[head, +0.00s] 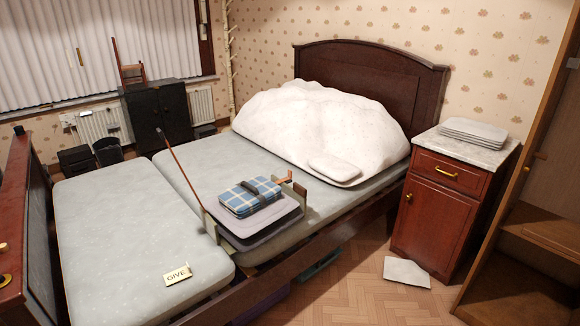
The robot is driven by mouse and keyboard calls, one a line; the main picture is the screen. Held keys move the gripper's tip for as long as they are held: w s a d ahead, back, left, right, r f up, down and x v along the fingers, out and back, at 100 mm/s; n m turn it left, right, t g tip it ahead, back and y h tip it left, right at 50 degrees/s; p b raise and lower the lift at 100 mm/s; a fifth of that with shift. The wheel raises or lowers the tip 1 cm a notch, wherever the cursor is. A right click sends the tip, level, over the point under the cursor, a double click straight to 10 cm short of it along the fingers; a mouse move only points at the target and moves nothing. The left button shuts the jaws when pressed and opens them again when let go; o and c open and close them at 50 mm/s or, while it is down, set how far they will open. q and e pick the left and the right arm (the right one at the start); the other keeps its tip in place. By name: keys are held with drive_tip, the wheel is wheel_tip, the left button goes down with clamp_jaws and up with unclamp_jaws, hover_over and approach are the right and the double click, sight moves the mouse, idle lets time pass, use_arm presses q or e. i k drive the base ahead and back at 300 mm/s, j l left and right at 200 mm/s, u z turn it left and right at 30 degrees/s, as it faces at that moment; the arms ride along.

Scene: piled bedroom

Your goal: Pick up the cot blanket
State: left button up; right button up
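A folded blue and white plaid blanket (237,202) lies on top of a small stack near the front edge of the bed. It looks like the cot blanket, though no label shows. A dark strap or bundle (262,192) lies across its right part. Beneath it are folded grey layers (262,230), between thin upright boards (292,192) at the sides. A thin brown stick (184,168) rises at a slant from the left side of this stack. Neither of my grippers is in view.
A white duvet (310,122) is heaped at the headboard, with a folded white cloth (334,168) on it. The bedside cabinet (442,212) holds a pale stack (474,132). A "GIVE" sign (177,275) lies on the left mattress (125,235). A pale sheet (406,272) lies on the floor.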

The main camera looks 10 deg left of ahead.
sight(245, 198)
drive_tip(key=i+l+z, duration=0.1)
drive_tip(key=i, duration=0.8)
drive_tip(key=i+l+z, duration=0.1)
drive_tip(key=i, duration=0.85)
